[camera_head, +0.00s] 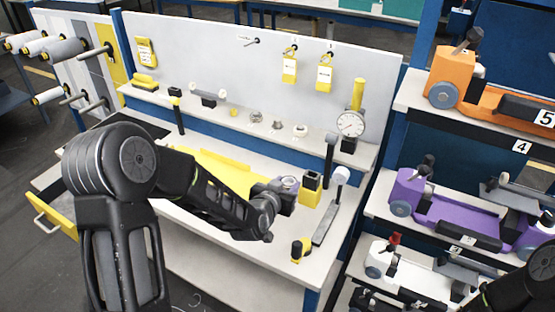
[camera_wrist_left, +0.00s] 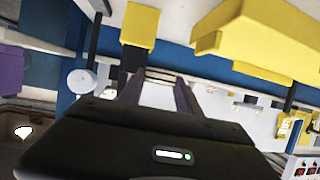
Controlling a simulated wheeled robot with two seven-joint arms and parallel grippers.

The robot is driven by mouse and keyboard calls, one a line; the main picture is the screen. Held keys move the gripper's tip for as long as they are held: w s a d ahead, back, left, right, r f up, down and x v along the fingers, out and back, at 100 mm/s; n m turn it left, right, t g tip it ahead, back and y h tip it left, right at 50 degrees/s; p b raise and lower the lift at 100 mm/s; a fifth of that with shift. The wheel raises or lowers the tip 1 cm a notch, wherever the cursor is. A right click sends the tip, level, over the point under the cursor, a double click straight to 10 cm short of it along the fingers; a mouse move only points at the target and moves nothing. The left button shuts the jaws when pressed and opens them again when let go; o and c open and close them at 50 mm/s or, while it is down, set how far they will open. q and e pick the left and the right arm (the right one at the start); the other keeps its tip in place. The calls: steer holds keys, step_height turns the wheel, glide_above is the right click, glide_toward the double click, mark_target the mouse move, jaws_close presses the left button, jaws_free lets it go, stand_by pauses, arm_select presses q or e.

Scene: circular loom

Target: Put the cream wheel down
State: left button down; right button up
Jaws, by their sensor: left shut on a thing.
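My left gripper (camera_head: 287,188) is over the workbench, beside the yellow block with a dark opening. It is shut on a small pale round thing (camera_head: 290,181), which looks like the cream wheel; the fingers partly hide it. In the left wrist view, the left gripper (camera_wrist_left: 160,85) has a pale surface (camera_wrist_left: 158,95) between its fingers. I cannot tell whether the wheel touches anything below. My right gripper is out of view; only part of the right arm shows at the lower right.
The yellow block (camera_head: 311,188) and a white-headed upright tool (camera_head: 341,176) stand close by. A yellow and black tool (camera_head: 301,249) lies at the front edge. Several small rings and a dial gauge (camera_head: 350,124) are on the bench shelf (camera_head: 225,117). A rack with purple parts (camera_head: 440,208) is right.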

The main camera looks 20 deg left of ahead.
arm_select(q)
steer(key=shift+n, duration=0.3)
steer(key=shift+s+d+f+b, duration=0.35)
steer(key=shift+s+f+b, duration=0.2)
steer(key=shift+s+f, duration=0.25)
steer(key=shift+s+d+f+b, duration=0.3)
steer(key=shift+s+f+b, duration=0.3)
steer(key=shift+f, duration=0.25)
steer(key=shift+s, duration=0.1)
